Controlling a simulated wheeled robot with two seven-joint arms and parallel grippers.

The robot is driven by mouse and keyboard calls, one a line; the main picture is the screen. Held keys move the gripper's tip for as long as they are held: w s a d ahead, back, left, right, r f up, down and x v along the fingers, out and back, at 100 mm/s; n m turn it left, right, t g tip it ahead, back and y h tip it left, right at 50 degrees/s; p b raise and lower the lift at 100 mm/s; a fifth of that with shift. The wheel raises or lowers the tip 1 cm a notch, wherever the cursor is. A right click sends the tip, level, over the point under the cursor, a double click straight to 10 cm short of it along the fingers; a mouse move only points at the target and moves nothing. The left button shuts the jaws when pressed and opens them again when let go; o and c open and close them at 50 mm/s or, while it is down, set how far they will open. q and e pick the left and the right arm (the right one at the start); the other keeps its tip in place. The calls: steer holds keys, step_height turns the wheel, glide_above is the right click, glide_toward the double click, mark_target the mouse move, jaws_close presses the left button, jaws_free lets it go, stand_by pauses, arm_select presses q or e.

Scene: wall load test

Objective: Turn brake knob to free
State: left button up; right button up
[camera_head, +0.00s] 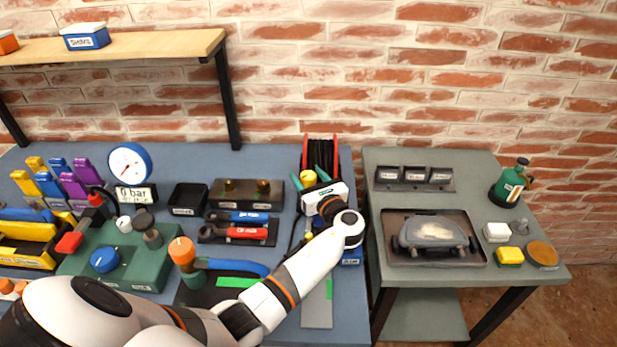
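A red-framed reel wound with black cable (321,152) stands at the back right of the blue bench. A small round yellow knob (308,178) shows just in front of it, and may be the brake knob; no brake lettering is legible. My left gripper (310,179) reaches in from the lower left, its white hand in front of the reel. Its two teal fingers look spread, one on each side of the yellow knob; whether they touch it cannot be told. The hand hides what lies beneath. My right gripper is not in view.
A green block with a blue knob (104,260), an orange-topped valve (182,252) and a pressure gauge (130,163) stand to the left. Wrenches lie in a dark tray (212,235). A grey table (376,279) at right holds a tray with a grey part (432,233).

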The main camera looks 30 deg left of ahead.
arm_select(q)
steer(key=b+v, duration=0.1)
steer(key=v, duration=1.1)
steer(key=shift+r, duration=0.1)
